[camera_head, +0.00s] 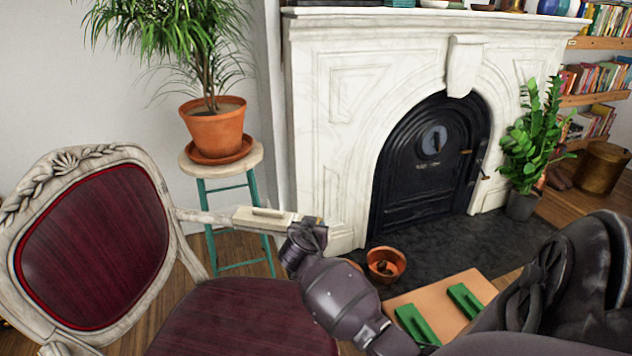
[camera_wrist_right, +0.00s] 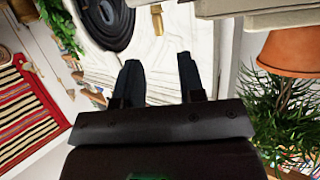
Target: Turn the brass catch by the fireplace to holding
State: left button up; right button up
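A small brass piece (camera_wrist_right: 157,20), which looks like the catch, shows in the right wrist view against pale marble, beside the dark fireplace door (camera_wrist_right: 103,25). My right gripper (camera_wrist_right: 158,64) is open, its two dark fingers apart with nothing between them. The brass piece lies beyond the fingertips, not touching them in the picture. In the head view my right arm ends beside a cream block (camera_head: 262,216), left of the marble fireplace (camera_head: 335,130); the hand hides what lies behind it. My left gripper is out of view.
A red upholstered chair (camera_head: 95,240) fills the left. A potted plant (camera_head: 212,130) stands on a teal-legged stool (camera_head: 200,215). A small terracotta pot (camera_head: 386,264) and a tan board with green blocks (camera_head: 405,305) lie low before the hearth. Another plant (camera_head: 535,135) stands right.

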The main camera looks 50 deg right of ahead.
aim_at(318, 220)
jog(key=x, duration=0.3)
jog(key=b+x, duration=0.1)
jog(key=x, duration=0.2)
jog(key=shift+s+a+f, duration=0.1)
jog(key=shift+f, duration=0.1)
jog(key=shift+b+x, duration=0.35)
jog(key=shift+x, duration=0.45)
jog(key=shift+r, duration=0.2)
jog(key=shift+c, duration=0.4)
grip_shut()
